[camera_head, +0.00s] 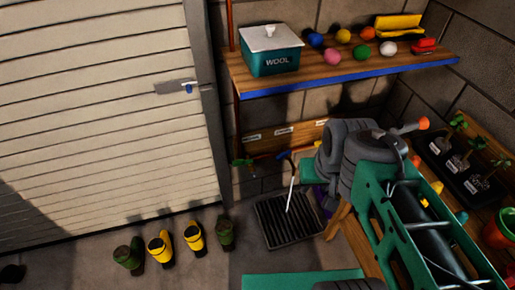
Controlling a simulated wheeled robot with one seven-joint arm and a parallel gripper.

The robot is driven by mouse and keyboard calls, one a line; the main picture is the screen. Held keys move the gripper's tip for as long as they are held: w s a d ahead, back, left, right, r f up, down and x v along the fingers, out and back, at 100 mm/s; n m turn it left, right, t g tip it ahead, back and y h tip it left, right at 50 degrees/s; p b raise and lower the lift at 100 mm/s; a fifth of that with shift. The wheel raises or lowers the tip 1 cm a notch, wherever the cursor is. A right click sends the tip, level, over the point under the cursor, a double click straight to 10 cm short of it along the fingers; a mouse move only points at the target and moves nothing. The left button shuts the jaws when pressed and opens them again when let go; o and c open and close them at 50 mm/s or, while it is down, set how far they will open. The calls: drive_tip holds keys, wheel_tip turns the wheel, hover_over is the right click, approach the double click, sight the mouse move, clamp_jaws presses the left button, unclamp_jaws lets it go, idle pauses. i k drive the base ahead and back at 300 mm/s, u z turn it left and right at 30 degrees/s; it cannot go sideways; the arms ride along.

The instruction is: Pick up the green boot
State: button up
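Two green boots stand on the floor by the slatted door. One green boot (128,255) is at the left end of a short row. The other green boot (225,234) is at the right end, a little farther back. A yellow boot (160,249) and a second yellow boot (195,238) stand between them. The boots look upright and apart from one another. I cannot make out my gripper in this view, and nothing is seen touching the boots.
A black slatted tray (268,222) with a thin rod leaning over it is right of the boots. A shelf (345,76) above holds a wool box (271,50) and several coloured balls. A teal frame (380,225) crowds the right. Floor before the boots is clear.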

sight(132, 258)
drive_tip(key=u, duration=0.55)
drive_tip(key=k, duration=0.6)
drive_tip(key=u, duration=1.15)
drive_tip(key=i, duration=1)
drive_tip(key=u, duration=0.95)
drive_tip(key=i, duration=0.55)
drive_tip(key=u, duration=0.2)
